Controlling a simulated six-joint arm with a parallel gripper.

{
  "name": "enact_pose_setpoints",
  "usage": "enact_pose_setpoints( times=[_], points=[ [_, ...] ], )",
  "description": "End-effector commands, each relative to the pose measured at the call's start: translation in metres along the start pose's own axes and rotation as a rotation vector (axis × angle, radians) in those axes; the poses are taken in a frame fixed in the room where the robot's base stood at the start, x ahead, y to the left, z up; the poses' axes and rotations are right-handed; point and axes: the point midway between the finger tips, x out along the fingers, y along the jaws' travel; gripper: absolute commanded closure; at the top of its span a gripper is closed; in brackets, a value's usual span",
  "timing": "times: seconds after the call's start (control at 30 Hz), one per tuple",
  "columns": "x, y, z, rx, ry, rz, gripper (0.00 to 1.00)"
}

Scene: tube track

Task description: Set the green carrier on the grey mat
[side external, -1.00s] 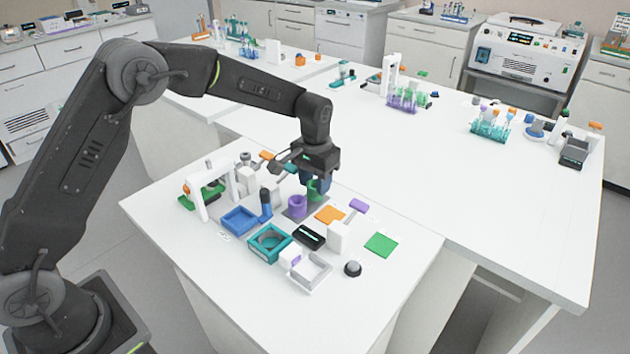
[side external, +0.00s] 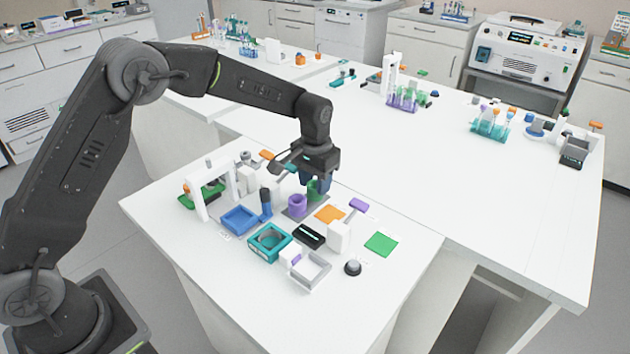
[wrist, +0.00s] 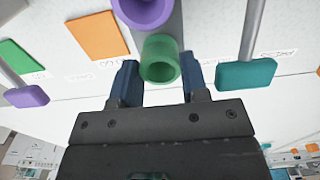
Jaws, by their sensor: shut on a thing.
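The green carrier (side external: 314,190) is a hollow green cylinder, seen from above as a ring in the wrist view (wrist: 160,60). My gripper (side external: 317,187) is shut on it, with a dark blue finger on each side in the wrist view (wrist: 161,78). The grey mat (side external: 290,213) lies on the table below and also shows in the wrist view (wrist: 174,22). A purple hollow cylinder (side external: 297,205) stands on the mat beside the carrier. The carrier is at the mat's far end; I cannot tell whether its base touches the mat.
An orange square (side external: 330,214) and a green square (side external: 381,244) lie flat to the right. A purple-topped lever (side external: 358,205) is near. A teal paddle (wrist: 246,74) sits right of my gripper in the wrist view. Blue (side external: 239,219) and teal (side external: 269,242) trays stand in front.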

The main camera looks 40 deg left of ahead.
Motion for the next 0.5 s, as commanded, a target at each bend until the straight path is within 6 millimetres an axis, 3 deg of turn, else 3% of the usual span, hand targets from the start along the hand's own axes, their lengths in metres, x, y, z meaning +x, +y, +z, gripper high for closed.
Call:
enact_pose_setpoints(
  times=[0.4,0.43,0.5],
  points=[
    [0.003,0.0,-0.0001,0.0,0.0,0.0,0.74],
    [0.003,0.0,-0.0001,0.0,0.0,0.0,0.58],
    [0.003,0.0,-0.0001,0.0,0.0,0.0,0.51]
  ],
)
